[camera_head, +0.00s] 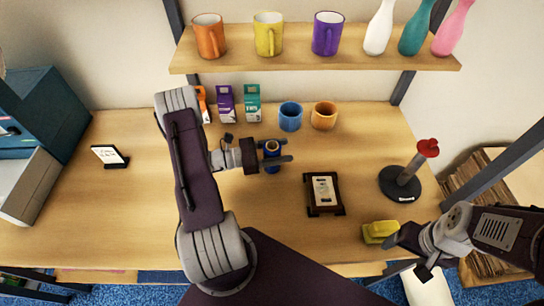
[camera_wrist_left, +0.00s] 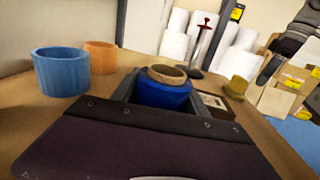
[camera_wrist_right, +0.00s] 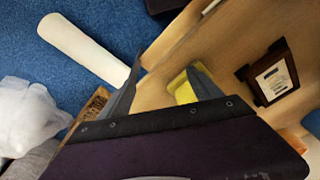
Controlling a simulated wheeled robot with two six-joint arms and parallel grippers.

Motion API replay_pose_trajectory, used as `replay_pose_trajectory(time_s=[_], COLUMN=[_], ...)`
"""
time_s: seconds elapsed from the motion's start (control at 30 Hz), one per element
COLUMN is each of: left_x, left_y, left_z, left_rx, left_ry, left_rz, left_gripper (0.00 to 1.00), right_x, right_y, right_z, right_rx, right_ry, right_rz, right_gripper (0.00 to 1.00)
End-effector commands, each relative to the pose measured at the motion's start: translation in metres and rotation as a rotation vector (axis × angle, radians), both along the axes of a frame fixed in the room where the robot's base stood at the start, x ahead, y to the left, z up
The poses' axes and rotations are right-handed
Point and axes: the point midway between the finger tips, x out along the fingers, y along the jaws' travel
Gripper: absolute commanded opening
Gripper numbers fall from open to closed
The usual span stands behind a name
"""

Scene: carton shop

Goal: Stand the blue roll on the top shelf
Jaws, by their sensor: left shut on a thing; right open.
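The blue roll (camera_head: 271,149) is upright, its brown core facing up. My left gripper (camera_head: 284,149) is shut on it over the middle of the table. In the left wrist view the roll (camera_wrist_left: 164,94) sits between the two fingers; its lower part is hidden, and I cannot tell whether it touches the table. The top shelf (camera_head: 310,63) runs along the back wall, above and behind the left gripper. My right gripper (camera_head: 404,258) is open and empty by the table's front right edge, near a yellow block (camera_head: 381,231).
The shelf holds orange, yellow and purple mugs (camera_head: 327,34) and several pin shapes (camera_head: 380,27). A dark framed card (camera_head: 323,193) and a red-topped stand (camera_head: 405,183) are to the right.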

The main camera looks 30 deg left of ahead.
Motion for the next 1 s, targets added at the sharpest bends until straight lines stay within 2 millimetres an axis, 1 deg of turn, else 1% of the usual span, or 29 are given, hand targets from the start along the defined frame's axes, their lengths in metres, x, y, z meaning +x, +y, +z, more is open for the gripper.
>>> replay_pose_trajectory(time_s=[0.17, 0.27, 0.37, 0.47, 0.53, 0.8, 0.97, 1.0], left_x=[0.000, 0.000, 0.000, 0.000, 0.000, -0.041, -0.062, -0.063], left_y=[0.000, 0.000, 0.000, 0.000, 0.000, -0.048, -0.074, -0.075], left_z=[0.000, 0.004, 0.014, 0.030, 0.044, 0.079, 0.099, 0.108], left_rx=[0.001, 0.001, 0.002, 0.003, 0.002, -0.001, -0.001, -0.005], left_ry=[-0.001, -0.001, -0.002, -0.004, -0.004, 0.000, 0.000, 0.004], left_rz=[0.000, 0.000, 0.000, 0.000, 0.000, 0.000, 0.000, 0.001], left_gripper=[0.00, 0.00, 0.00, 0.00, 0.00, 0.00, 0.00, 0.00], right_x=[0.000, 0.000, 0.000, 0.000, 0.000, 0.000, 0.000, 0.000], right_y=[0.000, 0.000, 0.000, 0.000, 0.000, 0.000, 0.000, 0.000], right_z=[0.000, 0.000, 0.001, 0.001, 0.002, 0.002, 0.002, 0.021], right_rx=[0.000, 0.000, 0.000, 0.000, 0.000, 0.000, 0.000, 0.000], right_ry=[0.000, 0.000, 0.000, 0.000, 0.000, 0.000, 0.000, 0.001], right_rz=[0.000, 0.000, 0.000, 0.000, 0.000, 0.000, 0.000, 0.000], right_gripper=[0.74, 0.74, 0.74, 0.74, 0.74, 0.74, 0.74, 0.74])
